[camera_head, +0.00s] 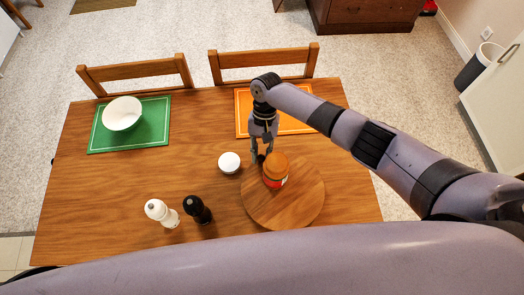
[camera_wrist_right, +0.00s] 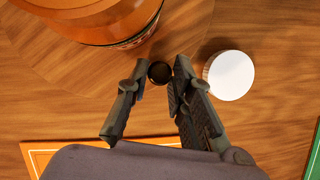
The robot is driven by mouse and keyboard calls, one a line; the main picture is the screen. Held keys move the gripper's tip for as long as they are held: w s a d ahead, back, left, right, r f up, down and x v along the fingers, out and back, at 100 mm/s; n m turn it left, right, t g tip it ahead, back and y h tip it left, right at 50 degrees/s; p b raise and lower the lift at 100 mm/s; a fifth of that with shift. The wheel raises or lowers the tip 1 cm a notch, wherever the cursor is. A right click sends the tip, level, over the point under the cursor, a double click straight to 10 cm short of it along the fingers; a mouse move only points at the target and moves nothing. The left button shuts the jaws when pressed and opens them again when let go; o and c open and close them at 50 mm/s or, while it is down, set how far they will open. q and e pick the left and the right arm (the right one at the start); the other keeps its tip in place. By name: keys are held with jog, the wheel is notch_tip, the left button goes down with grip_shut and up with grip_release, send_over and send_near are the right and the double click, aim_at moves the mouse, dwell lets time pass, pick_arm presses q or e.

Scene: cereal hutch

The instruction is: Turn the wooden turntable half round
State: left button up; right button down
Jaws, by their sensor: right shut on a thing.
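The round wooden turntable (camera_head: 300,207) lies on the right part of the table. A jar with an orange-brown lid (camera_head: 276,161) and a red label stands upright on its far part. In the right wrist view, a small dark round knob (camera_wrist_right: 160,72) shows at the turntable's rim (camera_wrist_right: 188,28), beside the jar (camera_wrist_right: 92,20). My right gripper (camera_head: 260,158) reaches down at the turntable's far edge. Its fingertips (camera_wrist_right: 161,76) are shut on the dark knob, one on each side. My left gripper is not in view.
A small white round item (camera_head: 229,162) stands close left of my right gripper. A white mill (camera_head: 160,213) and a black mill (camera_head: 197,209) stand left of the turntable. An orange placemat (camera_head: 243,112) lies behind. A white bowl (camera_head: 122,113) sits on a green placemat (camera_head: 158,135).

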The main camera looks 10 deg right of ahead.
jog(key=c, duration=1.4)
grip_release()
jog(key=shift+c, duration=0.2)
jog(key=v, duration=1.2)
